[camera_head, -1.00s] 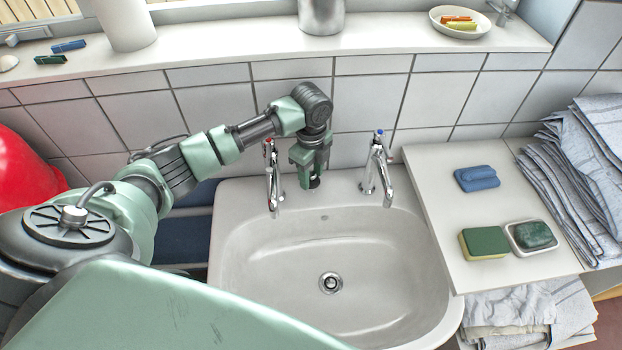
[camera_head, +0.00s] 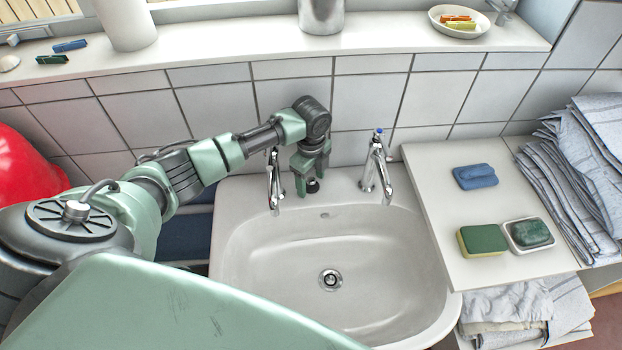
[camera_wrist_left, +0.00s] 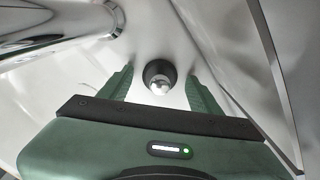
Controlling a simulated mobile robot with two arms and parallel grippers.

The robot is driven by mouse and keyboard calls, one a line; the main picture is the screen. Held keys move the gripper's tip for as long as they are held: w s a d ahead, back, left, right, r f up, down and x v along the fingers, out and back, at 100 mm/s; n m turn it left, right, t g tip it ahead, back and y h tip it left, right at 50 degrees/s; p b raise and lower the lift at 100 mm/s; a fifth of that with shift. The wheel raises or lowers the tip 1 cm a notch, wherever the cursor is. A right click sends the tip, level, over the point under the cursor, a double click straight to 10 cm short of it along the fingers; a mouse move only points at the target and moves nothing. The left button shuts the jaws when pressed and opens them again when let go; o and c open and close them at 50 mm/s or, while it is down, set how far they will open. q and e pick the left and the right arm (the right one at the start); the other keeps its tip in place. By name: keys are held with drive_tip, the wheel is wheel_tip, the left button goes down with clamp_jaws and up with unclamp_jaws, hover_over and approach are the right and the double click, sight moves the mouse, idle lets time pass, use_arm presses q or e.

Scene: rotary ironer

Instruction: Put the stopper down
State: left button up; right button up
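The stopper (camera_head: 313,187) is a small dark round plug with a shiny metal top. It sits on the back ledge of the white washbasin (camera_head: 240,215), between the two taps. My left gripper (camera_head: 311,179) is right above it, pointing down, with its fingers spread to either side. In the left wrist view, the stopper (camera_wrist_left: 159,76) lies between the green fingertips (camera_wrist_left: 159,85), with a visible gap on each side. The left gripper is open. The basin's drain (camera_head: 330,280) shows at the bottom of the bowl. My right gripper is not in view.
A tap (camera_head: 273,183) stands close left of my gripper and another tap (camera_head: 378,170) to its right. The tiled wall (camera_head: 370,100) is close behind.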

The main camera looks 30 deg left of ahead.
sight(311, 179)
use_arm(q)
drive_tip(key=shift+r, duration=0.1)
wheel_tip(311, 179, up, 12)
drive_tip(key=b, duration=0.1)
idle(0.4)
idle(0.4)
